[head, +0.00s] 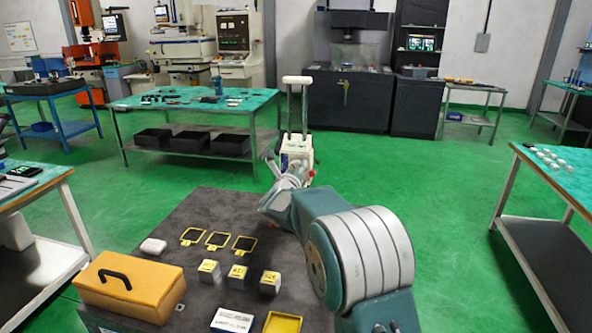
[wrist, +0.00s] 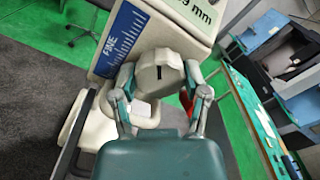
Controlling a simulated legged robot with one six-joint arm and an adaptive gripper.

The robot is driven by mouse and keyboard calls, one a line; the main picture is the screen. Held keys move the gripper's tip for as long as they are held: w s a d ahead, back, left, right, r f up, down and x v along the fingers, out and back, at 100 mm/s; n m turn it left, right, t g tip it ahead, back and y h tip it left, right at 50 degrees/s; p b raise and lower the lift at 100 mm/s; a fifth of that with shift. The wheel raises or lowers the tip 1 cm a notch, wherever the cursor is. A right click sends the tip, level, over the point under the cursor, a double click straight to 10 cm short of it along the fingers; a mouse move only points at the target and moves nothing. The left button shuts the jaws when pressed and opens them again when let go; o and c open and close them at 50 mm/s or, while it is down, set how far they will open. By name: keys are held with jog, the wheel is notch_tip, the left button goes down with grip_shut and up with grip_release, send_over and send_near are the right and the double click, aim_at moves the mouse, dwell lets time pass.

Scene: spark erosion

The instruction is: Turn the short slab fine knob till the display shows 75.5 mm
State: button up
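The gauge is a cream unit (head: 297,143) with a tall white frame; it stands beyond my arm in the head view. In the wrist view its face shows a blue FINE scale label (wrist: 122,38) and the edge of a display (wrist: 203,12). The display is mostly cut off; only a last digit, perhaps 9, and "mm" show. The cream fine knob (wrist: 160,73) with a short dark mark sits between my gripper's fingers (wrist: 158,84). One finger lies against each side of it, and the gripper looks shut on it. In the head view the knob is hidden behind my gripper (head: 285,172).
A dark top (head: 205,210) in front carries yellow frames, small blocks and an orange case (head: 130,288). A green-topped bench (head: 190,98) stands behind on the left. Another bench (head: 560,180) is at the right. Green floor between them is clear.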

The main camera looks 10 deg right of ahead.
jog(key=shift+f+n, duration=0.15)
jog(key=shift+n, duration=0.95)
jog(key=o, duration=1.2)
jog(key=shift+w, duration=0.1)
jog(key=shift+c, duration=0.2)
jog(key=v, duration=1.2)
jog(key=shift+a+f, duration=0.1)
jog(key=shift+a, duration=0.05)
